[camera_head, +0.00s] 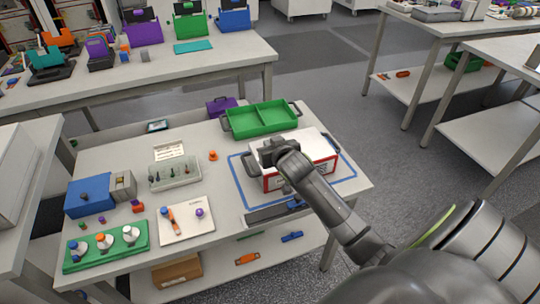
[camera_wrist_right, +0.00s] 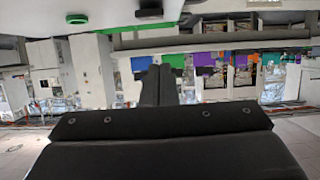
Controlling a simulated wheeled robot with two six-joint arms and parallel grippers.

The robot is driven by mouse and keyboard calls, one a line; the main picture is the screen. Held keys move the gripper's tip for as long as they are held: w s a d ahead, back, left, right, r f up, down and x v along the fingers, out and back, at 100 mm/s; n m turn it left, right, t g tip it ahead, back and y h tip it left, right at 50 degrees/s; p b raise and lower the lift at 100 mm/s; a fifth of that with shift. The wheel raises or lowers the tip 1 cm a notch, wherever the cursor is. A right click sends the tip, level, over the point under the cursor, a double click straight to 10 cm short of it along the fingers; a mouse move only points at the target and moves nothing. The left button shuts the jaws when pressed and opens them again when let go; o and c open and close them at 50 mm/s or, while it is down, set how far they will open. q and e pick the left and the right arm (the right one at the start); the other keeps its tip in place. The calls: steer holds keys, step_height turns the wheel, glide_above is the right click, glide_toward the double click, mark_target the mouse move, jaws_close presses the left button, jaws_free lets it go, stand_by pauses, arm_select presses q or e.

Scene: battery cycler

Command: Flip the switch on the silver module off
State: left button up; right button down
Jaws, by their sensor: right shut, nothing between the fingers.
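A small silver-grey block (camera_head: 123,185) stands against the right side of a blue box (camera_head: 90,197) on the near table; it may be the silver module, but no switch on it can be made out. A light grey tray-like unit (camera_head: 174,174) with several small dark uprights sits to its right. My right gripper (camera_head: 266,152) is over the white box with red sides (camera_head: 318,150), well to the right of the silver-grey block. In the right wrist view its fingers (camera_wrist_right: 157,85) are together and empty. My left gripper is not in view.
A white panel (camera_head: 187,232) with an orange lever and purple knob lies front centre. A green base (camera_head: 105,247) with several knobs is at front left. A green divided tray (camera_head: 262,120) is at the back. Bare tabletop (camera_head: 225,165) lies between the grey unit and white box.

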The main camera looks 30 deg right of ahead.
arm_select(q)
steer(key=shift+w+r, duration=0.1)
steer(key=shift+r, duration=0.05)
arm_select(e)
steer(key=shift+s+f, duration=0.15)
steer(key=shift+f, duration=1.95)
